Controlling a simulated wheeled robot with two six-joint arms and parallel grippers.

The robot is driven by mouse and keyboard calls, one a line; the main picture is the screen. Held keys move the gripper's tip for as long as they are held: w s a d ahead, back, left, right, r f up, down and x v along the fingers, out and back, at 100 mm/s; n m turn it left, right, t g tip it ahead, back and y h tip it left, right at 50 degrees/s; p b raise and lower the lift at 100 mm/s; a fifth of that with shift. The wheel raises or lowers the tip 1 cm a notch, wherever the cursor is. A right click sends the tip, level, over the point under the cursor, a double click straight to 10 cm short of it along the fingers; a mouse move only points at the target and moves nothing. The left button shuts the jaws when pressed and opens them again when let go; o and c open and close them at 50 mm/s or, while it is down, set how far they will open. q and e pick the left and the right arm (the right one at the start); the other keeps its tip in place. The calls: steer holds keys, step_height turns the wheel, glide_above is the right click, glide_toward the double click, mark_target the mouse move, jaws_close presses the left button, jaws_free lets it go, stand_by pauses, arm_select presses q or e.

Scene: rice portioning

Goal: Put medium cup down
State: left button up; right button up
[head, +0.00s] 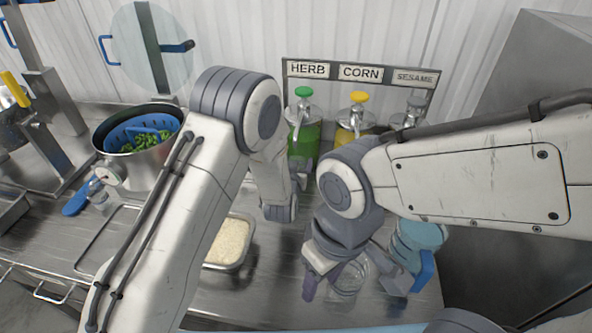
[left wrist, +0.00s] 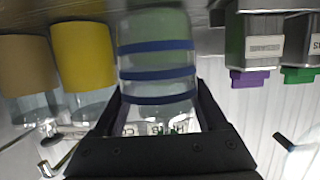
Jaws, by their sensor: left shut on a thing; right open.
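My left gripper (left wrist: 158,98) is shut on a clear cup with blue bands (left wrist: 157,73), seen in the left wrist view with the green herb dispenser behind it. In the head view my left arm hides most of this grip. My right gripper (head: 348,290) is open near the table's front right. A clear cup (head: 352,272) shows between its fingers, low over or on the table; I cannot tell whether they touch it. I cannot tell which cup is the medium one.
Green herb (head: 305,137) and yellow-capped corn (head: 354,120) dispensers stand at the back under a label board. A rice tray (head: 246,262) sits mid-table. Light-blue stacked items (head: 418,236) stand close right of my right gripper. A pot (head: 140,172) with greens is at left.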

arm_select(q)
step_height(320, 180, down, 4)
steer(key=shift+r+p, duration=0.15)
steer(key=shift+p, duration=0.5)
steer(key=shift+f, duration=0.2)
steer(key=shift+f, duration=0.15)
steer(key=o, duration=1.4)
steer(key=shift+w, duration=0.1)
